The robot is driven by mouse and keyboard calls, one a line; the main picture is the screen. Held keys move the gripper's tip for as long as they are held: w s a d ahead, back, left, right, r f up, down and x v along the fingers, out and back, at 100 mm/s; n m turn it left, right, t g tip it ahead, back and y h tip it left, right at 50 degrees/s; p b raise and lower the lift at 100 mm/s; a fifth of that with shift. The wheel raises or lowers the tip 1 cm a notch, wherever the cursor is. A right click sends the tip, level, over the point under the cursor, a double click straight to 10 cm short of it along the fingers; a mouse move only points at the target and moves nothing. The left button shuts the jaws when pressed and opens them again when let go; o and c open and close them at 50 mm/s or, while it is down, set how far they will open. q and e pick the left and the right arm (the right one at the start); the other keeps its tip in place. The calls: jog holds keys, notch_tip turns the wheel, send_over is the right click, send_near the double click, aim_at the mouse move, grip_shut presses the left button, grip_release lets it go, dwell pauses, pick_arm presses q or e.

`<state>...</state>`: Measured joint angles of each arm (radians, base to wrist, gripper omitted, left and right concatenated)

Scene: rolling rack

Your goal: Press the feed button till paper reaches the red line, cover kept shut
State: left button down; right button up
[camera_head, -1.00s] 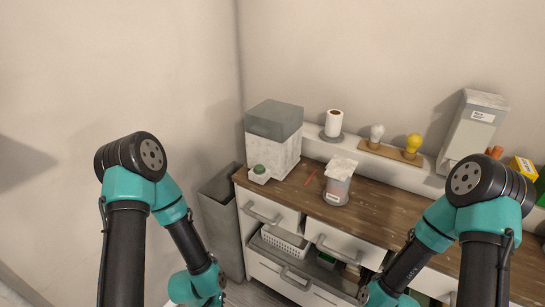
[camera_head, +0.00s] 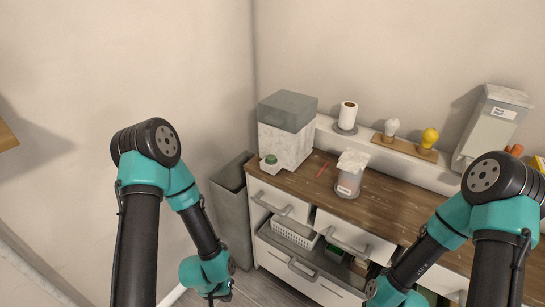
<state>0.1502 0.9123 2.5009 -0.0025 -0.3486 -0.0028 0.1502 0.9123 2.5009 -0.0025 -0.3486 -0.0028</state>
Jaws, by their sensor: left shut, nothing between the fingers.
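A white dispenser box (camera_head: 285,147) with a grey cover (camera_head: 288,110) stands at the counter's left end. The cover looks shut. A green button (camera_head: 270,159) on a small white base sits at the box's front left. A short red line (camera_head: 321,170) lies on the counter right of the box. No paper strip can be made out between box and line. My left gripper (camera_head: 221,294) shows only as a small dark part low in the picture, shut and empty, below and left of the button and apart from it. My right gripper is out of view.
The wooden counter (camera_head: 390,204) holds a grey canister (camera_head: 348,184) with white tissue, right of the line. A paper roll (camera_head: 348,114), two bulbs on a board (camera_head: 404,149) and a tall dispenser (camera_head: 490,128) stand behind. A grey bin (camera_head: 230,205) stands left; drawers are partly open below.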

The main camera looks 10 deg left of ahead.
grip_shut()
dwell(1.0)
